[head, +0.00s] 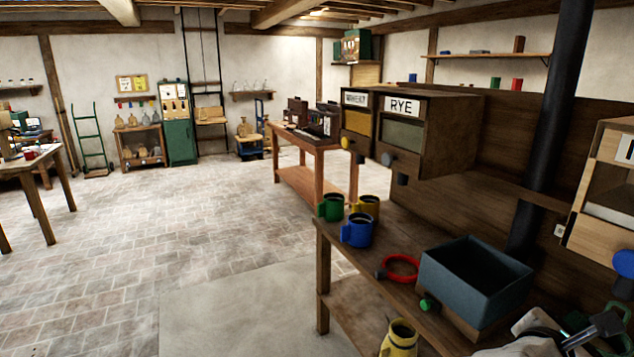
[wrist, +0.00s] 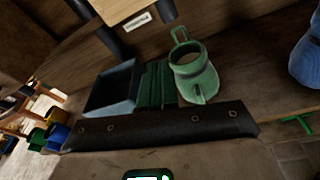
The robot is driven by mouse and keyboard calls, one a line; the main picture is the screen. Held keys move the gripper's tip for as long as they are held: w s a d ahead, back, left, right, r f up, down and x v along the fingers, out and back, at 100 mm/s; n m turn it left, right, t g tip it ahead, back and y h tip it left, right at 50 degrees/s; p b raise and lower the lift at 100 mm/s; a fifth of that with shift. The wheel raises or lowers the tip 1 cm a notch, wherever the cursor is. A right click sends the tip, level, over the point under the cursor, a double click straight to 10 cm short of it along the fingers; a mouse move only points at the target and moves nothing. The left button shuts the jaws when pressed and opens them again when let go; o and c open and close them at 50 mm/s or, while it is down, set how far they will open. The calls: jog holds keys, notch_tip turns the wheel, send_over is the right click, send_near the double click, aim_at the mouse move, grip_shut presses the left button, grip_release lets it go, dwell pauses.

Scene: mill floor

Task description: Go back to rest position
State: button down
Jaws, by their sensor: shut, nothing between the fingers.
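My gripper (head: 598,328) shows in the bottom right corner of the head view, low over the right end of the wooden bench (head: 372,285). It is partly cut off by the frame edge. Its dark fingers are together and I see nothing held. In the wrist view the bench top lies ahead, with a green jug (wrist: 196,78) standing near the middle and a blue-grey bin (wrist: 112,90) to its left.
A blue-grey bin (head: 470,283), a red ring (head: 401,267) and blue (head: 357,230), green (head: 331,207) and yellow (head: 368,206) mugs crowd the bench. The RYE box (head: 433,145) overhangs behind; a black pipe (head: 550,130) rises right. The left floor is open.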

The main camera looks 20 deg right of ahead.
jog(key=s+a+f+m+y, duration=0.1)
jog(key=a+f+m+y, duration=0.2)
jog(key=f, duration=0.3)
jog(key=s+a+f+m+t+y, duration=0.1)
jog(key=a+f+m+y, duration=0.2)
jog(key=f, duration=0.4)
jog(key=s+a+f+m+y, duration=0.1)
jog(key=a+f+m+y, duration=0.1)
jog(key=a+f, duration=0.3)
jog(key=s+a+f+m+g+y, duration=0.2)
jog(key=s+a+f+m+y, duration=0.5)
jog(key=s+a+f+m, duration=0.2)
jog(key=s+a+f, duration=0.1)
jog(key=a+f, duration=0.1)
jog(key=a, duration=0.1)
jog(key=shift+a+f+g+y, duration=0.3)
jog(key=shift+a+f, duration=0.05)
jog(key=shift+a, duration=0.05)
